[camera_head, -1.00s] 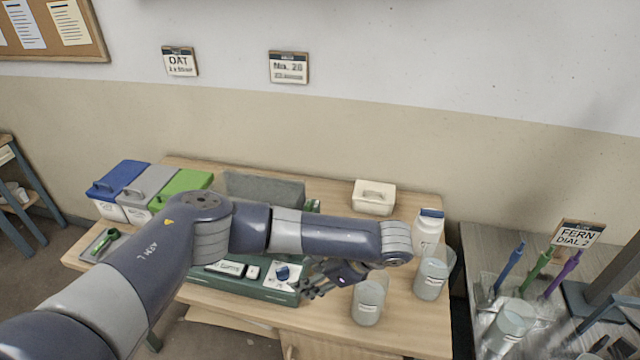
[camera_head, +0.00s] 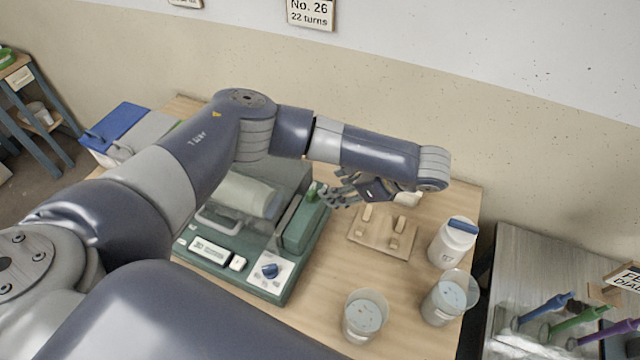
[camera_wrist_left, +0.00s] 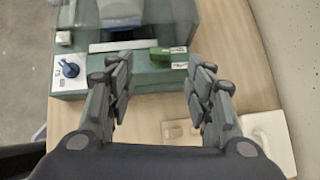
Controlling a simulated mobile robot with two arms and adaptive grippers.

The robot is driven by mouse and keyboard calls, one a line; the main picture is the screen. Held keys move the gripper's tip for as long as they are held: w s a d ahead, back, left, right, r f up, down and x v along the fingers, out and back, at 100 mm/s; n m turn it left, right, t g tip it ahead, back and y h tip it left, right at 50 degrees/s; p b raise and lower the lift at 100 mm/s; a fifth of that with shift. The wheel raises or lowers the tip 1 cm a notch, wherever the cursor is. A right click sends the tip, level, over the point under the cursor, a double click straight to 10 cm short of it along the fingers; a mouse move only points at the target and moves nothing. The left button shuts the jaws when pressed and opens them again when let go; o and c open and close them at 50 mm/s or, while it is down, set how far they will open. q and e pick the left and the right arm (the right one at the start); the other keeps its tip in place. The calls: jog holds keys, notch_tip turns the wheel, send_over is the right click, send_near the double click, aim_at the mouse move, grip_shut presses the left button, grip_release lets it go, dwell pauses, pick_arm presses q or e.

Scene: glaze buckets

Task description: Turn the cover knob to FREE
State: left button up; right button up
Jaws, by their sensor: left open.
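A green machine (camera_head: 234,278) stands on the wooden table, with a clear cover over a pale drum (camera_head: 246,193). A blue knob (camera_head: 269,271) sits on a white dial plate at its front right corner; its lettering is too small to read. The knob also shows at the left in the left wrist view (camera_wrist_left: 69,69). A green latch-like piece (camera_head: 312,192) sits on the machine's right block. My left gripper (camera_head: 342,188) is open and empty, above and behind the blue knob, apart from it. In the left wrist view its fingers (camera_wrist_left: 160,78) are wide apart. My right gripper is not seen.
A wooden peg stand (camera_head: 383,238) is right of the machine. A white bottle with a blue cap (camera_head: 453,243) and two clear cups (camera_head: 365,316) (camera_head: 449,297) stand further right. Blue and grey lidded bins (camera_head: 122,130) are at the back left. A grey side table holds colored pens (camera_head: 545,308).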

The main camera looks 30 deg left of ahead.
aim_at(313, 191)
pick_arm(q)
jog(key=p+x, duration=0.1)
jog(key=x, duration=0.4)
jog(key=shift+s+a+p, duration=0.2)
jog(key=shift+a+p, duration=0.05)
jog(key=shift+p, duration=0.15)
jog(key=x, duration=0.3)
jog(key=shift+w+f+p, duration=0.15)
jog(key=shift+w+p, duration=0.05)
jog(key=shift+p, duration=0.15)
jog(key=shift+a+f, duration=0.15)
jog(key=shift+f, duration=0.05)
jog(key=shift+c, duration=1.1)
jog(key=c, duration=0.8)
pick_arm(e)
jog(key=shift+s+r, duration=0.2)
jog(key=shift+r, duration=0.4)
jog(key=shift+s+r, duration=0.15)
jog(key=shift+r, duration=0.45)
